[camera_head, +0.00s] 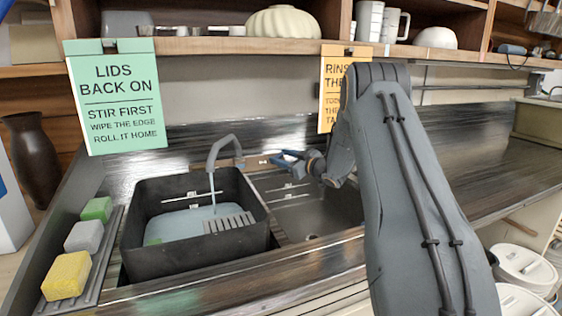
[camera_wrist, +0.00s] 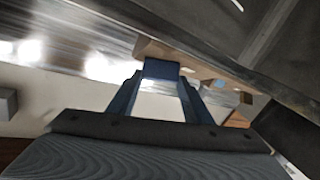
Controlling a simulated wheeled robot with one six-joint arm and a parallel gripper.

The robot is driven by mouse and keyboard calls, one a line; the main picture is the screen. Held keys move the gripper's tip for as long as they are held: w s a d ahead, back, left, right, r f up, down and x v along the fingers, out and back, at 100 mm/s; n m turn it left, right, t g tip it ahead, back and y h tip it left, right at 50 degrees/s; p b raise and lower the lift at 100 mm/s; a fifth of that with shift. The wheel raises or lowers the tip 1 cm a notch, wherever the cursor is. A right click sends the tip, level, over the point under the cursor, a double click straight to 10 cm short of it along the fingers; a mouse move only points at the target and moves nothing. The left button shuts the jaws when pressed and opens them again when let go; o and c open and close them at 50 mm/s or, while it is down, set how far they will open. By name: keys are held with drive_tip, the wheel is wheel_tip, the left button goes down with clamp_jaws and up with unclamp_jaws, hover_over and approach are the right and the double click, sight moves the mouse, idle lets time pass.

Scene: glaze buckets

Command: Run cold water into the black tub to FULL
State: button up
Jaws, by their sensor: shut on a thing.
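The black tub (camera_head: 160,262) stands in the left part of the sink. Pale blue water (camera_head: 185,224) lies inside it, with its surface below the tub's rim. A grey tap (camera_head: 225,141) arches over the tub, and a thin pale blue stream (camera_head: 213,190) falls from its spout into the water. My gripper (camera_head: 286,157) is beside the tap, right of the spout. In the wrist view its blue fingers (camera_wrist: 160,78) close on a dark blue piece (camera_wrist: 161,68), which looks like a tap handle. The fingers partly hide it.
A slotted grey piece (camera_head: 228,223) shows inside the tub. The right sink basin (camera_head: 322,215) looks empty. Green (camera_head: 97,209), grey (camera_head: 84,236) and yellow (camera_head: 67,275) sponges lie on a rack at left. A green sign (camera_head: 115,95) hangs from the shelf above. White lidded buckets (camera_head: 524,266) stand lower right.

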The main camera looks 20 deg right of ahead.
drive_tip(key=shift+w+d+n+g+y+b, duration=0.1)
drive_tip(key=shift+n+g+y+b, duration=0.1)
drive_tip(key=shift+n+g+y, duration=0.5)
drive_tip(key=shift+d+n+g+y+b, duration=0.15)
drive_tip(key=shift+n+y, duration=0.35)
drive_tip(key=shift+n, duration=0.5)
drive_tip(key=shift+n+g, duration=0.25)
drive_tip(key=shift+n, duration=0.05)
drive_tip(key=shift+a, duration=0.1)
drive_tip(key=o, duration=1.1)
drive_tip(key=shift+r, duration=0.1)
drive_tip(key=shift+c, duration=0.2)
drive_tip(key=f+b+v, duration=0.1)
drive_tip(key=v, duration=0.6)
drive_tip(key=shift+s+d+r, duration=0.3)
drive_tip(key=shift+r, duration=0.15)
